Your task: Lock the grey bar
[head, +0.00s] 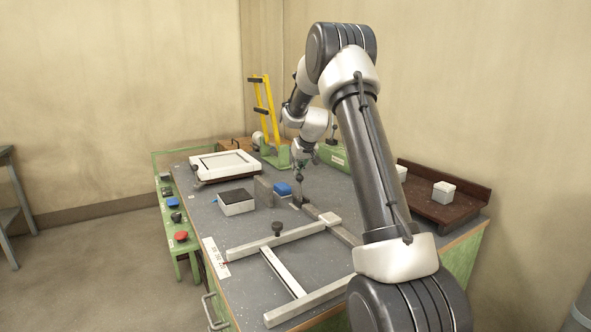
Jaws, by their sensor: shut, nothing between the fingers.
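A grey bar (342,232) lies on the bench, running from near the bench middle towards the lower right, where my arm hides its far part. A dark knob on a stem (298,186) stands upright at its upper left end. My gripper (302,168) points down just above this knob and looks shut and empty. At this size I cannot tell if the fingertips touch the knob. A second dark knob (278,228) stands on a pale bar (262,244) of a frame nearer the front.
A white box with a dark top (237,209) and a blue piece (283,188) stand left of my gripper. A white framed tray (225,163) sits behind. A brown tray (425,207) with white blocks is at right. A yellow hand truck (258,95) stands at the back.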

